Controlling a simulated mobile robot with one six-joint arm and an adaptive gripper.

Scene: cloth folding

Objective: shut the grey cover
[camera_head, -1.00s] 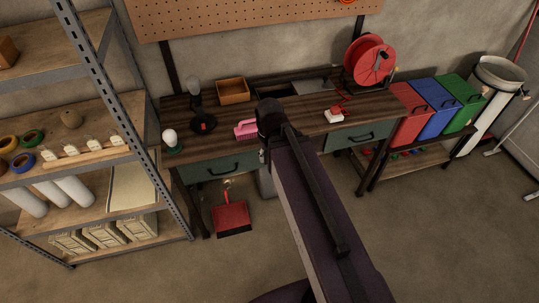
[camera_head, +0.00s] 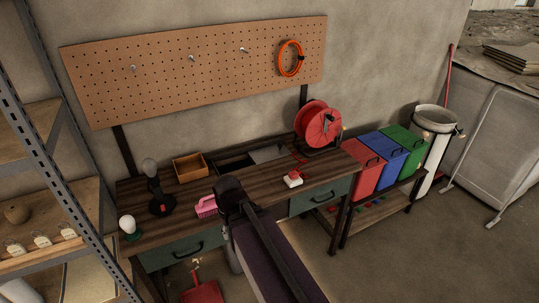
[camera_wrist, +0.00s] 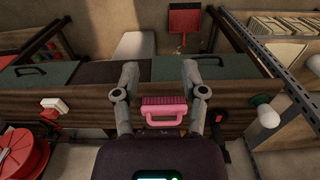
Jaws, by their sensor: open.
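A flat grey panel (camera_head: 268,153), seemingly the grey cover, lies at the back of the wooden bench in the head view. It is beside a dark rectangular opening (camera_head: 235,163), so the opening is at least partly uncovered. My gripper (camera_wrist: 159,72) is open in the wrist view, its two fingers spread with nothing between the tips. In the head view my arm's end is over the bench front, short of the panel, and hides the fingertips. The panel cannot be made out in the wrist view.
A pink brush (camera_head: 206,206) lies close to my gripper. A red cable reel (camera_head: 318,125), a red-and-white switch (camera_head: 293,179), a wooden box (camera_head: 190,167) and a dark lamp (camera_head: 157,190) stand on the bench. Red, blue and green bins (camera_head: 395,155) stand to the right.

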